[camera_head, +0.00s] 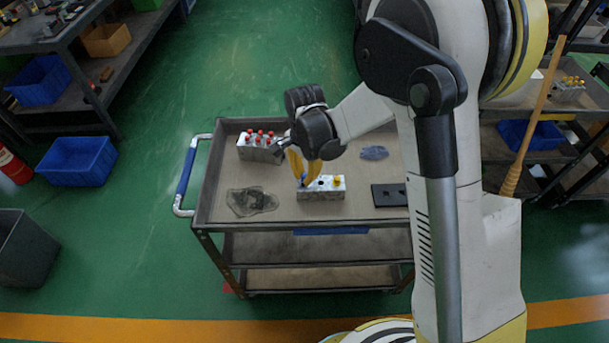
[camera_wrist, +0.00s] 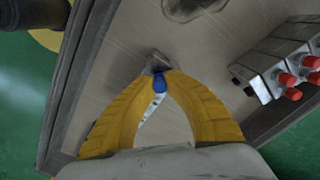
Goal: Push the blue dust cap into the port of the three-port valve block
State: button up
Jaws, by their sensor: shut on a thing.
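The three-port valve block (camera_head: 325,194) is a silver block lying on the cart top. In the head view only a bit of blue shows at the fingertips. The cap is at the left port; I cannot tell whether it is in it or just above.
A block with several red caps (camera_head: 260,150) stands behind to the left; it also shows in the wrist view (camera_wrist: 282,78). A crumpled dark cloth (camera_head: 252,201), a blue-grey cloth (camera_head: 375,153) and a black plate (camera_head: 389,195) lie on the cart (camera_head: 225,165). The cart has a raised rim.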

jog(key=shift+f+b, duration=0.7)
jog(key=shift+f, duration=0.15)
dwell(0.6)
jog(key=o, duration=0.8)
jog(key=shift+c, duration=0.2)
notch_tip(320, 180, up, 12)
jog(key=shift+r, duration=0.1)
jog(key=s+d+r+n+t, duration=0.4)
jog(key=s+d+r+n, duration=0.1)
jog(key=s+d+r, duration=0.45)
jog(key=s+d+n+t, duration=0.3)
jog(key=s+d, duration=0.3)
jog(key=s, duration=0.2)
jog(key=shift+s+r+n, duration=0.15)
jog(key=shift+r+n, duration=0.05)
jog(key=shift+n, duration=0.5)
